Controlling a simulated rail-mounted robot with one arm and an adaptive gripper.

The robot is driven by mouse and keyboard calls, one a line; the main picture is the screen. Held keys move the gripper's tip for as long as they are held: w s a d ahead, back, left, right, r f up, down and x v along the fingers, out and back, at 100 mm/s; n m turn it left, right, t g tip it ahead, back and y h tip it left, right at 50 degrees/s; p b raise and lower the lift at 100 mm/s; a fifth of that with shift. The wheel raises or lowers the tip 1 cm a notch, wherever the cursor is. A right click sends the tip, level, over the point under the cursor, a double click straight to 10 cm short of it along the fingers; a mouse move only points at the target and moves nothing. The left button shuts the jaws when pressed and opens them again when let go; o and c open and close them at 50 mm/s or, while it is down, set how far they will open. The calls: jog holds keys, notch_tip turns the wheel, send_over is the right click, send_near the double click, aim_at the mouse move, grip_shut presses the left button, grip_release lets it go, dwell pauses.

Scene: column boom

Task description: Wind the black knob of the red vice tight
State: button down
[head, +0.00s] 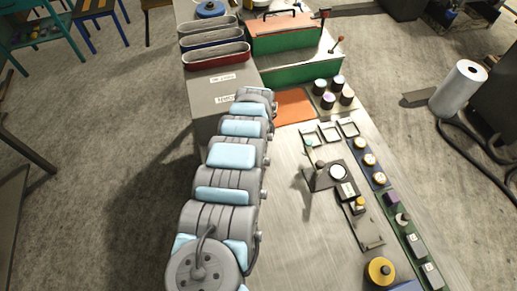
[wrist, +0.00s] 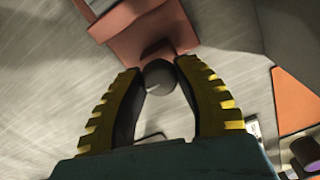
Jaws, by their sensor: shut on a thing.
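The red vice (wrist: 128,34) shows at the top of the wrist view, on a brushed metal surface. Its round black knob (wrist: 159,78) sticks out from the vice toward me. My gripper (wrist: 160,72) has its yellow and black fingers closed on the knob, one fingertip at each side. The back of the knob and part of the vice are hidden. In the head view I cannot make out the vice, the knob or my gripper; my grey and light blue arm covers part of the bench.
An orange mat (head: 293,105) lies on the bench (head: 285,170) beyond my arm, with several capped jars (head: 328,98) beside it. Bins (head: 217,56) and a green box (head: 290,66) stand at the back. A dark stand (head: 322,176) and small fixtures line the right side.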

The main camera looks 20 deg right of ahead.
jog(key=c, duration=0.7)
grip_release()
jog(key=shift+o, duration=0.2)
jog(key=shift+r, duration=0.45)
notch_tip(320, 180, up, 11)
